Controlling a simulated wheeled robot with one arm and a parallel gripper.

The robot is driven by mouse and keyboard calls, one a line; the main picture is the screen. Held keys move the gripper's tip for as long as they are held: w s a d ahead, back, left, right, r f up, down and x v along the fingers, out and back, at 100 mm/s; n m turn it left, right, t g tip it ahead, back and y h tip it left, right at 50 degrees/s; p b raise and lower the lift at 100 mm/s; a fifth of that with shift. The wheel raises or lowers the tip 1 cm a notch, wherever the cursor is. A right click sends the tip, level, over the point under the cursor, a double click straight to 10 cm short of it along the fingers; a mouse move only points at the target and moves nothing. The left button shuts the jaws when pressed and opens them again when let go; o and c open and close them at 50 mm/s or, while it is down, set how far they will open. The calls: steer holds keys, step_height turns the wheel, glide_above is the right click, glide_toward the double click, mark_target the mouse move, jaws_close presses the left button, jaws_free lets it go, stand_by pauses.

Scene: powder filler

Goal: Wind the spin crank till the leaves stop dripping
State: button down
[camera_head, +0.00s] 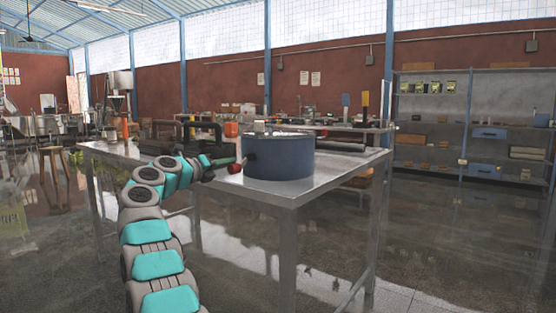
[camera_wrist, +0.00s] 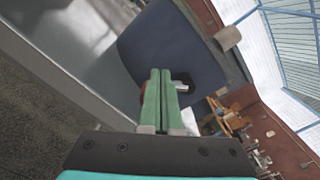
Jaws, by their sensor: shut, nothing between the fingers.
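A blue round drum (camera_head: 280,158), the spinner, stands near the front right corner of the metal table. A red knob (camera_head: 234,168), seemingly the crank's handle, shows at the drum's left side beside my gripper (camera_head: 236,164). The drum fills the upper middle of the wrist view (camera_wrist: 155,45). There my green fingers (camera_wrist: 160,74) are together and empty, pointing at the drum's side. A bit of red (camera_wrist: 143,92) shows just left of them, and a dark and pale piece right of them. Most of the crank is hidden behind the fingers. The leaves and any dripping are not visible.
The metal table (camera_head: 300,186) has a dark rail-like frame (camera_head: 195,134) at its left and a dark roll (camera_head: 340,146) behind the drum. An orange item (camera_head: 231,129) is further back. Shelving (camera_head: 470,130) stands at the right. The floor right of the table is clear.

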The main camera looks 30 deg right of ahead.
mark_target(231, 171)
steer(key=shift+s+f+b, duration=0.15)
steer(key=shift+f+b, duration=0.45)
steer(key=shift+f, duration=0.25)
steer(key=shift+r, duration=0.15)
steer(key=shift+s+d+f+b, duration=0.2)
steer(key=shift+s+f+b, duration=0.4)
steer(key=shift+b, duration=0.55)
steer(key=shift+f, duration=0.1)
steer(key=shift+d, duration=0.1)
